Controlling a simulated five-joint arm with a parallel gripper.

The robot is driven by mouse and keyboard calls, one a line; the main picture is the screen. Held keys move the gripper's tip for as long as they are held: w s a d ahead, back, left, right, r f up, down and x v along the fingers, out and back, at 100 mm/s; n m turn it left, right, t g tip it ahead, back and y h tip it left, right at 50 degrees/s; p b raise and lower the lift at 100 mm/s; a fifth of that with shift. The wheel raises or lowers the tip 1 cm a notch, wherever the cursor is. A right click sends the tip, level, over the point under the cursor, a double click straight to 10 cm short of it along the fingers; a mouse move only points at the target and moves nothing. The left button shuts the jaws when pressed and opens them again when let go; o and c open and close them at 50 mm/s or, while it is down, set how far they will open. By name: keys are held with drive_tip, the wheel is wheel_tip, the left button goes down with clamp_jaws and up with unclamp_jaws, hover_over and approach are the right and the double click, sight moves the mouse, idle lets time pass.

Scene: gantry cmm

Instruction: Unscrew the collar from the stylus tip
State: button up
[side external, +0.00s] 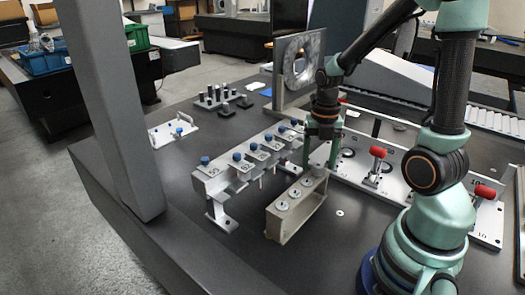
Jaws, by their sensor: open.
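My gripper (320,167) points down at the far end of a beige block (287,228), with its two green fingers apart. A small grey cylindrical piece (318,171) shows at that end of the block, between or just behind the fingertips; I cannot tell whether they touch it. Several round silver discs (282,206) sit in a row on the block's top. A grey rack (213,184) with blue-knobbed styli (237,157) stands left of the block, thin tips hanging below it. Which piece is the collar, and its thread, are too small to tell.
A light fixture plate (408,185) with red-handled clamps (378,152) lies to the right. A dark peg stand (214,97) and a small white tray (172,131) are at the back left. A grey column (115,100) rises at left. The dark table front is clear.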

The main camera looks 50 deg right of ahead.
sight(318, 165)
wheel_tip(318, 165, up, 12)
drive_tip(key=shift+f, duration=0.2)
drive_tip(key=shift+o, duration=0.2)
wheel_tip(318, 165, down, 12)
drive_tip(key=m, duration=0.3)
drive_tip(key=shift+f+m, duration=0.1)
drive_tip(key=shift+m, duration=0.2)
idle(0.5)
clamp_jaws()
drive_tip(key=shift+c, duration=1.6)
unclamp_jaws()
